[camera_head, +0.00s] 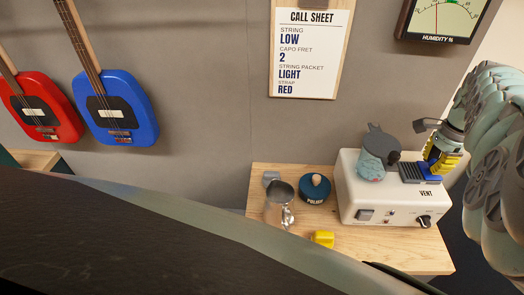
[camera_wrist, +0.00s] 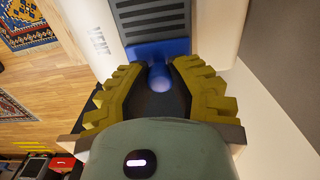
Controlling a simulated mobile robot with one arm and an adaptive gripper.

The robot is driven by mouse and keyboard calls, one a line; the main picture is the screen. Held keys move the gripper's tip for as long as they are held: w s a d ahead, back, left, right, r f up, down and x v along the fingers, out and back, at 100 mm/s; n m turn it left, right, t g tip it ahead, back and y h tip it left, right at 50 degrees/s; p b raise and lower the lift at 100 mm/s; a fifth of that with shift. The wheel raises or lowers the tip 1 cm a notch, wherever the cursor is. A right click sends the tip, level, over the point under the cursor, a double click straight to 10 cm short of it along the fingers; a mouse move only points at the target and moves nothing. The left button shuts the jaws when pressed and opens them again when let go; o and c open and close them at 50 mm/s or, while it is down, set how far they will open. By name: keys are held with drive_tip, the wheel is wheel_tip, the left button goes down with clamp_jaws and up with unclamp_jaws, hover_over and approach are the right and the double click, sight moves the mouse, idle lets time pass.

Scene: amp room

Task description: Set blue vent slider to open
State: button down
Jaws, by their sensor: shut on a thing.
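The blue vent slider (camera_head: 429,178) sits at the right end of a dark slatted vent grille (camera_head: 411,173), on top of a white box (camera_head: 362,203) marked VENT. In the wrist view the slider's blue plate and round knob (camera_wrist: 159,77) lie just below the dark slats (camera_wrist: 152,18), which are uncovered. My gripper (camera_head: 437,163) comes down from the upper right. Its yellow-padded fingers (camera_wrist: 159,88) are shut on the slider's knob, one on each side. The knob's lower part is hidden between the fingers.
A grey-and-teal object (camera_head: 377,160) stands on the box beside the grille. A metal pitcher (camera_head: 279,207), polish tin (camera_head: 315,190) and yellow item (camera_head: 323,239) share the wooden table (camera_head: 345,252). A grey wall is behind.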

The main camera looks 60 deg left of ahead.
drive_tip(key=shift+w+d, duration=0.15)
drive_tip(key=c, duration=1)
unclamp_jaws()
drive_tip(key=shift+w, duration=0.1)
drive_tip(key=shift+o, duration=1)
drive_tip(key=shift+r, duration=0.1)
drive_tip(key=shift+r, duration=0.6)
wheel_tip(320, 180, up, 11)
drive_tip(key=shift+f, duration=0.15)
drive_tip(key=shift+f, duration=0.1)
